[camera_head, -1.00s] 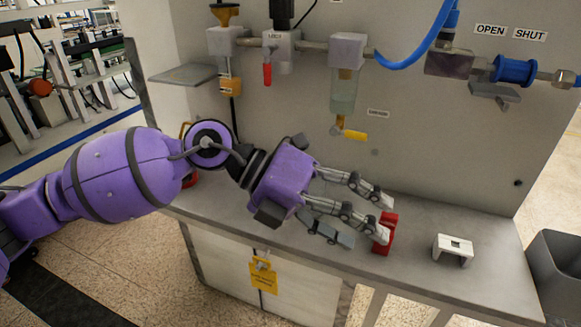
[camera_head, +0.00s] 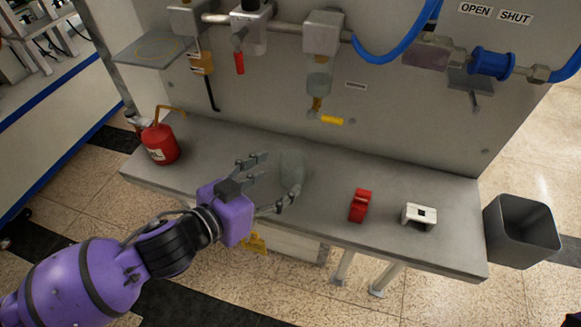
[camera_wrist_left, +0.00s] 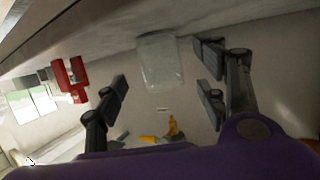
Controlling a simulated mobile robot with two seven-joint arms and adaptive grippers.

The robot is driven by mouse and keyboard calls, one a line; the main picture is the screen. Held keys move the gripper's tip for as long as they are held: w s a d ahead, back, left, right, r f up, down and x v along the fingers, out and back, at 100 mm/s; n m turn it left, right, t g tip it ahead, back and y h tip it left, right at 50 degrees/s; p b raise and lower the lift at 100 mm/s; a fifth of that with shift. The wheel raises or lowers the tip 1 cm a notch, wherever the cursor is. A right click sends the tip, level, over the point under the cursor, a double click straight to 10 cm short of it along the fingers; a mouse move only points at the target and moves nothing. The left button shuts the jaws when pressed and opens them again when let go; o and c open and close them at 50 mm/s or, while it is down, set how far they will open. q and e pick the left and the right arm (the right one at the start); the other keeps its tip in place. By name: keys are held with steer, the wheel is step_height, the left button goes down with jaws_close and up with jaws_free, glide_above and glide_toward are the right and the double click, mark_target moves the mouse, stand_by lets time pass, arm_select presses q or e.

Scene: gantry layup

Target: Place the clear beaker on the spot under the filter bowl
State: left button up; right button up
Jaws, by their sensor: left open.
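The clear beaker (camera_head: 292,168) stands upright on the grey bench, below the filter bowl (camera_head: 319,82) and its yellow-handled drain (camera_head: 331,120). No marked spot can be made out beneath it. My left gripper (camera_head: 277,179) is open at the beaker's near left side, with its fingers spread toward it. In the left wrist view, which is upside down, the beaker (camera_wrist_left: 160,62) shows in the gap between the open fingers (camera_wrist_left: 163,75), apart from both. Whether the fingers reach around it is unclear. My right gripper is not in view.
A red oil can (camera_head: 160,143) stands at the bench's left. A red block (camera_head: 360,206) and a white block (camera_head: 419,215) sit to the right. A grey bin (camera_head: 522,232) is beyond the bench's right end. Bare bench lies between beaker and red block.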

mark_target(284, 172)
arm_select(q)
steer(key=x, duration=0.4)
steer(key=shift+w+r, duration=0.1)
steer(key=shift+r, duration=0.2)
steer(key=shift+w+d+f, duration=0.2)
steer(key=shift+w+d, duration=0.1)
steer(key=c, duration=1.1)
steer(key=shift+c, duration=0.9)
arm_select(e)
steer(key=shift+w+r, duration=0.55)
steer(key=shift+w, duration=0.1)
arm_select(q)
steer(key=shift+r+p, duration=0.2)
steer(key=shift+p, duration=0.1)
